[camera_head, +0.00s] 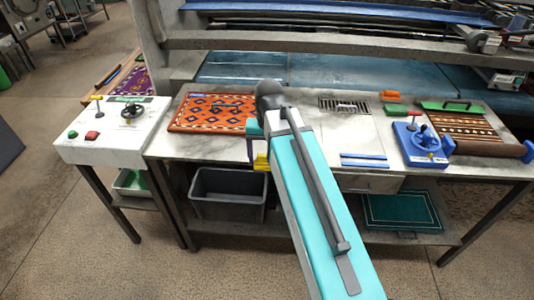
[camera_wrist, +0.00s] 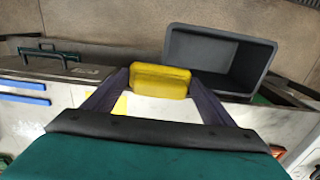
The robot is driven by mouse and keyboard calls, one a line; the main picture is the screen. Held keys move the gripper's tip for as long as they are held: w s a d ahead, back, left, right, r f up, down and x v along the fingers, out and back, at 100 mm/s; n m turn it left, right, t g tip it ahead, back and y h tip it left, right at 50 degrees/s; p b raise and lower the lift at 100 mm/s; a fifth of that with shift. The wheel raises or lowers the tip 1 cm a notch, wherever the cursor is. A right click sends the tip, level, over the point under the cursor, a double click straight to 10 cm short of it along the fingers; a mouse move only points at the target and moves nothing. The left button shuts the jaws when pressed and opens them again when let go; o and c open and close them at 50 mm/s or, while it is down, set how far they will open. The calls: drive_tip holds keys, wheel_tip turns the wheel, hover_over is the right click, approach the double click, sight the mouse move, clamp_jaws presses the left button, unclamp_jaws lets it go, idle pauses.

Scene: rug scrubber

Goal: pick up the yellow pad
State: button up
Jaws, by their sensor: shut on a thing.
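The yellow pad (camera_wrist: 160,81) is a small rounded block, seen in the wrist view between the two dark fingertips of my gripper (camera_wrist: 160,88). My gripper is shut on it. In the head view, the yellow pad (camera_head: 261,162) shows only in part beside my turquoise arm, just below my gripper (camera_head: 256,150), near the front edge of the metal table (camera_head: 220,150). The rest of the pad is hidden by my arm. In the wrist view a yellow patch (camera_wrist: 119,106) also shows near the left finger.
A grey open bin (camera_head: 228,187) stands below the table front; it also shows in the wrist view (camera_wrist: 272,60). An orange patterned rug (camera_head: 210,113) lies on the table. Blue strips (camera_head: 364,160), a blue valve unit (camera_head: 420,145) and a brown rug (camera_head: 470,133) lie to the right.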

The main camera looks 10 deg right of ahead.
drive_tip(key=shift+s+a+r+b, duration=0.15)
drive_tip(key=shift+s+b, duration=0.4)
drive_tip(key=shift+s, duration=0.75)
drive_tip(key=shift+s+a+r+b, duration=0.15)
drive_tip(key=shift+s+b, duration=0.4)
drive_tip(key=shift+s, duration=0.75)
drive_tip(key=shift+o, duration=1)
drive_tip(key=shift+w+d+n, duration=0.1)
drive_tip(key=shift+w+n, duration=0.5)
drive_tip(key=shift+w, duration=0.25)
drive_tip(key=shift+c, duration=0.2)
drive_tip(key=shift+w+d+f+n, duration=0.1)
drive_tip(key=shift+w+d+n, duration=0.15)
drive_tip(key=shift+w+n, duration=1.3)
drive_tip(key=shift+w+d+r+n, duration=0.1)
drive_tip(key=shift+w+d+n, duration=0.1)
drive_tip(key=shift+w+n, duration=1.35)
drive_tip(key=shift+w+d+f+n, duration=0.1)
drive_tip(key=shift+w+d+n, duration=0.15)
drive_tip(key=shift+w+n, duration=1.25)
drive_tip(key=shift+w+m, duration=0.4)
